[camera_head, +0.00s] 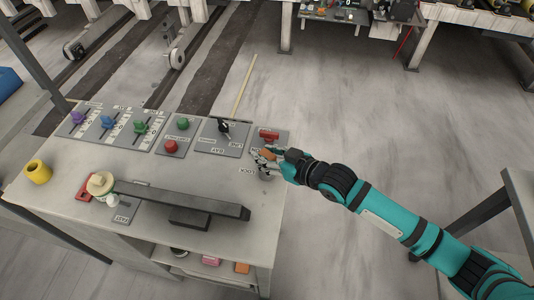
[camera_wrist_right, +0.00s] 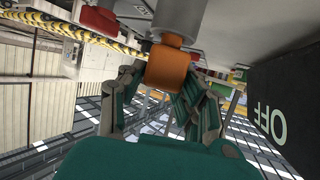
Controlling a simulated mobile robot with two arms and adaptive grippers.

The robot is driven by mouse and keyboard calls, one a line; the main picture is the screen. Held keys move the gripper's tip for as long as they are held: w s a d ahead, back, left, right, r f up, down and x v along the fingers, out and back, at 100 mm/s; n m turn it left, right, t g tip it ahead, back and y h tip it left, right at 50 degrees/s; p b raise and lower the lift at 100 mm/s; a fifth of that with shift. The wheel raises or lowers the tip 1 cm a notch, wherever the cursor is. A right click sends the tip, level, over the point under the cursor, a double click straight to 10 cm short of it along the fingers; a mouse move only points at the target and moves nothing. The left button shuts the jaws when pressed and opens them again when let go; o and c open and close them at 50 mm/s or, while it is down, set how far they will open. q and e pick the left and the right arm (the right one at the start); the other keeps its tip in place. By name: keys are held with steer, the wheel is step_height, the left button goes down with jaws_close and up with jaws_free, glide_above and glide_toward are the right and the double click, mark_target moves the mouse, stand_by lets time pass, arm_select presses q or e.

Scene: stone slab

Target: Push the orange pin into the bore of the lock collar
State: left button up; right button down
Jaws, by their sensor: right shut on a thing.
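My right gripper (camera_head: 270,155) is at the right edge of the slab, its arm coming in from the right. It is shut on the orange pin (camera_head: 267,154). In the wrist view the pin (camera_wrist_right: 168,68) sits between the two fingers of the gripper (camera_wrist_right: 160,85). A grey cylinder, which looks like the lock collar (camera_wrist_right: 180,16), stands right beyond the pin's far end. The pin looks lined up with it; I cannot tell how deep the pin sits in the bore. In the head view the gripper largely covers the collar. My left gripper is not in view.
A red part (camera_head: 268,135) on a plate is just behind the gripper. A rotary switch panel (camera_head: 223,136), red and green buttons (camera_head: 171,146) and coloured levers (camera_head: 108,122) line the back. A long dark bar (camera_head: 180,198) lies in front. A yellow cup (camera_head: 38,172) stands far left.

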steer(key=shift+f, duration=0.45)
steer(key=c, duration=0.8)
jaws_free()
steer(key=shift+c, duration=0.2)
steer(key=v, duration=1.2)
